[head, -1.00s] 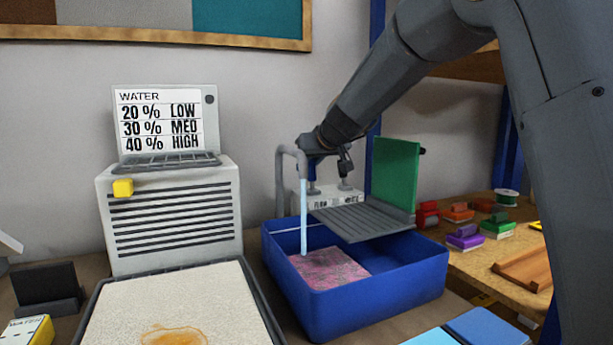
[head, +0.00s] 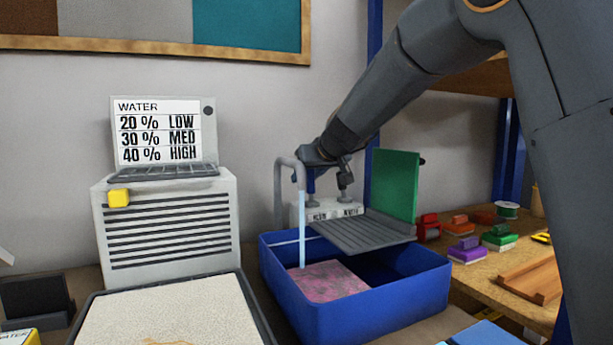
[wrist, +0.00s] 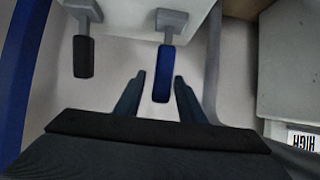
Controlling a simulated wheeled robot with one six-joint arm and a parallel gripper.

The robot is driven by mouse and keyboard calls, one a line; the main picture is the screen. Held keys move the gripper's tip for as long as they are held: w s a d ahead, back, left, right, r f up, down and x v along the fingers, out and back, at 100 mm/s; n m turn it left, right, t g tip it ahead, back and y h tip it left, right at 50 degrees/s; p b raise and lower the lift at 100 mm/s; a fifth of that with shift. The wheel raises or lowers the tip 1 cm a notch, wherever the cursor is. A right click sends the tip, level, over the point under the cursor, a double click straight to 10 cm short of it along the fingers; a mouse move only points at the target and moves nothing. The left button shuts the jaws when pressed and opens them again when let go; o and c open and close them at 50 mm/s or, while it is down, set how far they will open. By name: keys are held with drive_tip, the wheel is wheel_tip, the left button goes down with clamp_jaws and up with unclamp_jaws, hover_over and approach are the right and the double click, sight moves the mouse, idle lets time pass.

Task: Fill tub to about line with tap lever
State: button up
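The blue tub (head: 375,288) stands on the bench with a pinkish mottled patch (head: 328,281) at its bottom left. A thin pale-blue stream (head: 302,230) falls from the grey tap spout (head: 287,162) into it. The water level and any line cannot be made out. In the wrist view, my gripper (wrist: 160,78) is open, its two fingers on either side of the blue tap lever (wrist: 163,76), with small gaps visible. A black lever (wrist: 83,57) hangs to the left. In the head view, my gripper is at the levers behind the tub, mostly hidden by my arm.
A grey ribbed tray (head: 365,232) and a green upright panel (head: 396,185) stand over the tub's back right. A sign (head: 160,132) lists water percentages on a vented box (head: 168,225). A pale slab (head: 175,310) lies front left. Coloured blocks (head: 466,249) sit right.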

drive_tip(key=v, duration=0.7)
drive_tip(key=shift+s+r, duration=0.25)
drive_tip(key=shift+s, duration=0.1)
